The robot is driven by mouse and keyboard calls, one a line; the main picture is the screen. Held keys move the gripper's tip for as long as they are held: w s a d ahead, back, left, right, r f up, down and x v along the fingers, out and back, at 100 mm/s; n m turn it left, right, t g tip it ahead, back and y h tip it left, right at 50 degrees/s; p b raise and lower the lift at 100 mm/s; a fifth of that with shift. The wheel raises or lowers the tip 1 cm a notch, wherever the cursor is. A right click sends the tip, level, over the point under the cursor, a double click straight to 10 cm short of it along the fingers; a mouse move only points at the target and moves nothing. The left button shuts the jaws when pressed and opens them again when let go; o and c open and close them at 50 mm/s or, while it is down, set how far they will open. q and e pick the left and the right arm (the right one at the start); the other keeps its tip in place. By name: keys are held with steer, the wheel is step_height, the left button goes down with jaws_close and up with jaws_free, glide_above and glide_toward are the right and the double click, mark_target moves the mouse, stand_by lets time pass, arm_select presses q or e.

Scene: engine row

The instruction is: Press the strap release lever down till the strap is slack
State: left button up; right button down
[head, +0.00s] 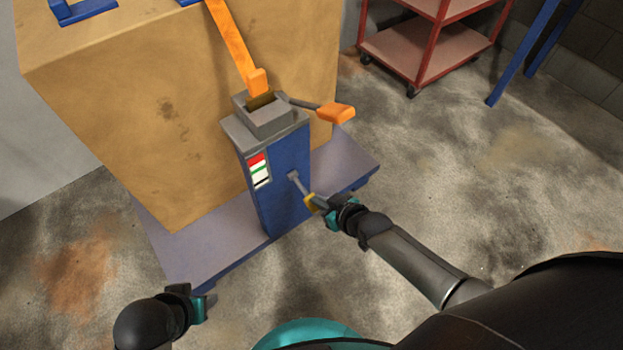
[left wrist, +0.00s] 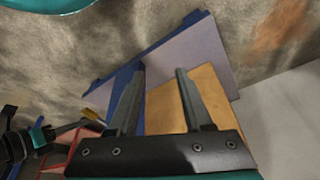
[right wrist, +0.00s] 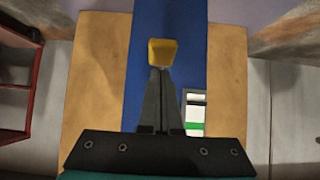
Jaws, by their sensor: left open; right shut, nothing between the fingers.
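A blue post (head: 286,200) stands at the front of a large tan block. A thin grey lever with a yellow tip (head: 310,200) sticks out of its front; the tip also shows in the right wrist view (right wrist: 163,52). A second lever with an orange grip (head: 337,112) sticks out to the right from the grey head (head: 266,118). The orange strap (head: 234,45) runs straight from the block's top into that head. My right gripper (head: 325,204) is shut and empty at the yellow tip; I cannot tell whether they touch. My left gripper (head: 212,297) is open and empty, low at the left.
The tan block (head: 150,120) stands on a blue-grey base plate (head: 195,250) that juts out around the post. A gauge with red, white and green bands (head: 259,170) is on the post. A red cart (head: 415,50) stands at the back right. The floor at right is clear.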

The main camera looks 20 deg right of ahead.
arm_select(q)
step_height(320, 180, up, 3)
steer(key=shift+s+r+t+b, duration=0.1)
steer(key=shift+t+b, duration=0.2)
steer(key=shift+b, duration=0.35)
arm_select(e)
steer(key=f, duration=0.3)
steer(key=shift+s, duration=0.4)
steer(key=shift+a, duration=0.1)
steer(key=shift+r, duration=0.1)
step_height(320, 180, up, 5)
steer(key=p, duration=0.4)
arm_select(q)
steer(key=s+f+g+p, duration=0.1)
steer(key=s+f, duration=0.2)
steer(key=f, duration=0.4)
steer(key=s+a+f+g+p, duration=0.1)
steer(key=s+f+p, duration=0.1)
steer(key=f, duration=0.5)
steer(key=shift+s+a+f, duration=0.15)
steer(key=shift+s+f, duration=0.05)
steer(key=shift+s, duration=0.5)
arm_select(e)
glide_toward(315, 208)
steer(key=shift+s+d, duration=0.35)
steer(key=shift+s, duration=0.3)
steer(key=shift+s+d, duration=0.3)
steer(key=shift+s, duration=0.3)
steer(key=shift+s+d, duration=0.35)
steer(key=shift+s, duration=0.3)
